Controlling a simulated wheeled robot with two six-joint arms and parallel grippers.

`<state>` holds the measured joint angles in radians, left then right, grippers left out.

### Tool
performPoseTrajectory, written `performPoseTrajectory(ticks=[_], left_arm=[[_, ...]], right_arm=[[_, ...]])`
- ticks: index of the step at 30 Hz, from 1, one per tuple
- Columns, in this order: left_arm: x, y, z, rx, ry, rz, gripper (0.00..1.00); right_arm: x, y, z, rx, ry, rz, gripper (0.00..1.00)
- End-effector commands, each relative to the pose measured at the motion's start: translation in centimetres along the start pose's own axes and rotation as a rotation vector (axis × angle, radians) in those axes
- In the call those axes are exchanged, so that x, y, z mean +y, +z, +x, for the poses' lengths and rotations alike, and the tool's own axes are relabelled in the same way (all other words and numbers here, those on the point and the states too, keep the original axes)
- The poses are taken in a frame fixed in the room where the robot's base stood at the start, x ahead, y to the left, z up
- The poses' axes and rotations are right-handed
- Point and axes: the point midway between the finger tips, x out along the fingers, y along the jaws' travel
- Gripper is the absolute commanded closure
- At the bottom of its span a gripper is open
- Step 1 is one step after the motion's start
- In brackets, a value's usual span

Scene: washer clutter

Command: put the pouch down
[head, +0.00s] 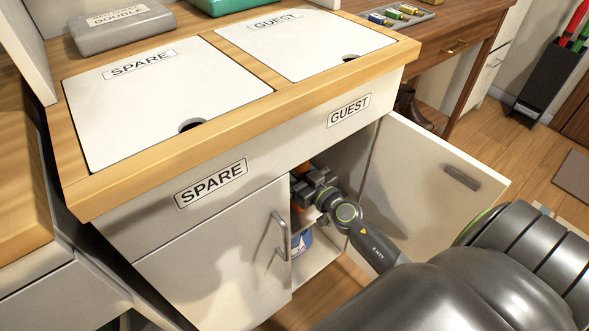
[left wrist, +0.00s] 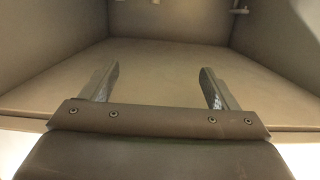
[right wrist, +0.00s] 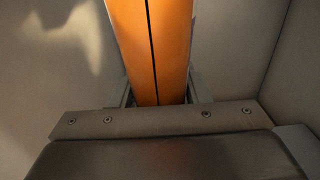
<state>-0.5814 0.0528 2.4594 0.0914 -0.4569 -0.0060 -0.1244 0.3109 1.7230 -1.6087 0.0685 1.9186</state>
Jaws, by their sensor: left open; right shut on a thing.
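The pouch (right wrist: 150,45) is orange with a dark line down its length. It fills the space between the fingers of my right gripper (right wrist: 158,95), which is shut on it. In the head view the right gripper (head: 312,188) is inside the open cupboard under the GUEST lid, and a bit of orange shows by it. Whether the pouch touches a surface there is hidden. My left gripper (left wrist: 160,85) is open and empty, inside a plain box-like space with a flat floor (left wrist: 160,65). It is outside the head view.
The cupboard door (head: 420,190) stands open on the right. A blue and white container (head: 301,243) is low in the cupboard. The SPARE door (head: 215,250) is shut. Above are the SPARE lid (head: 150,100) and GUEST lid (head: 320,50), both closed, with a grey case (head: 122,28) behind.

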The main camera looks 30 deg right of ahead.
Motion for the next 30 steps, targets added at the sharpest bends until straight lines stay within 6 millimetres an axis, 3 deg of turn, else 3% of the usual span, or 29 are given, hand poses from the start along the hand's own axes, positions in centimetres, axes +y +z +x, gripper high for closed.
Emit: performPoseTrajectory(ticks=[20, 21, 25, 30], left_arm=[[0.0, -1.1, 0.1, 0.064, -0.003, 0.01, 0.18], [0.0, -1.3, 0.1, 0.069, -0.003, 0.01, 0.18], [0.0, -1.2, 0.1, 0.069, -0.004, 0.01, 0.18], [0.0, -1.2, 0.1, 0.067, -0.004, 0.01, 0.18]], right_arm=[[0.0, 0.1, 0.1, 0.003, 0.0, -0.001, 0.99], [0.0, 0.2, 0.0, 0.0, 0.0, 0.0, 0.54], [0.0, 0.2, 0.0, 0.0, 0.0, 0.0, 0.37], [0.0, 0.2, 0.0, 0.0, 0.0, 0.0, 0.36]])
